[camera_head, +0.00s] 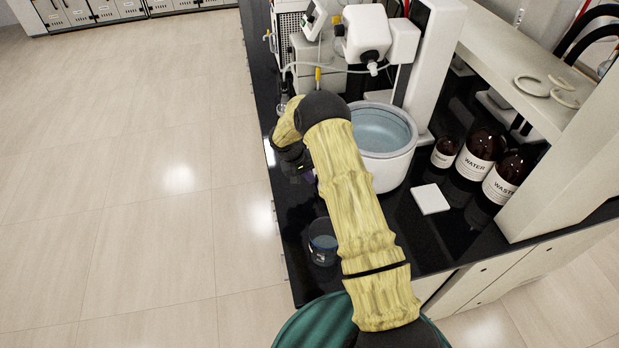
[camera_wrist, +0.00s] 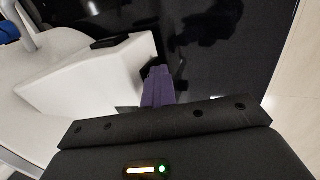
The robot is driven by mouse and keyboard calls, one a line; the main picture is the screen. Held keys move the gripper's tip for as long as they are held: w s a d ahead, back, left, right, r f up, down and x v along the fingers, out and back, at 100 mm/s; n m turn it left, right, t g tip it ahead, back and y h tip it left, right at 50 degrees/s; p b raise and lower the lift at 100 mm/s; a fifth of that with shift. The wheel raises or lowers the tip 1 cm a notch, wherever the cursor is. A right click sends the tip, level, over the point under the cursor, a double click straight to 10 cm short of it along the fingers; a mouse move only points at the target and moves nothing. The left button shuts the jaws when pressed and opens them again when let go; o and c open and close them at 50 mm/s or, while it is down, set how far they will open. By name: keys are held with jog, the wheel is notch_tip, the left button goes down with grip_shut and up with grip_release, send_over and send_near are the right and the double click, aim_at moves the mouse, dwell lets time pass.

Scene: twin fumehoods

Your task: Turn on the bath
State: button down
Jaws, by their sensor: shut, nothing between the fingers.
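The bath is a round white pot (camera_head: 392,172) of bluish water, standing on the black bench under the white rotary evaporator (camera_head: 425,75). My arm hides its left side in the head view. In the wrist view, a white angular housing (camera_wrist: 85,85), which looks like the bath's front, carries a small dark panel or switch (camera_wrist: 109,42) on its top; I cannot tell whether it is on. My gripper (camera_wrist: 158,72) has its purple fingers shut and empty, close beside the housing's end. I cannot tell whether they touch it. In the head view my gripper is mostly hidden behind my arm.
A glass beaker (camera_head: 323,248) stands near the bench's front corner. Brown bottles, including WATER (camera_head: 478,160) and WASTE (camera_head: 505,180), and a white square plate (camera_head: 430,198) are right of the bath. Pale rings (camera_head: 531,86) lie on the shelf. The floor at left is clear.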

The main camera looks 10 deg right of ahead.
jog(key=a+b, duration=0.1)
jog(key=a, duration=0.3)
jog(key=shift+w+a+r+b, duration=0.15)
jog(key=shift+a+b, duration=0.1)
jog(key=shift+b, duration=0.15)
jog(key=d+b+v, duration=0.1)
jog(key=b+v, duration=0.2)
jog(key=v, duration=0.7)
jog(key=shift+r, duration=0.2)
jog(key=shift+a+f+b, duration=0.1)
jog(key=shift+f+b, duration=0.05)
jog(key=shift+b, duration=0.3)
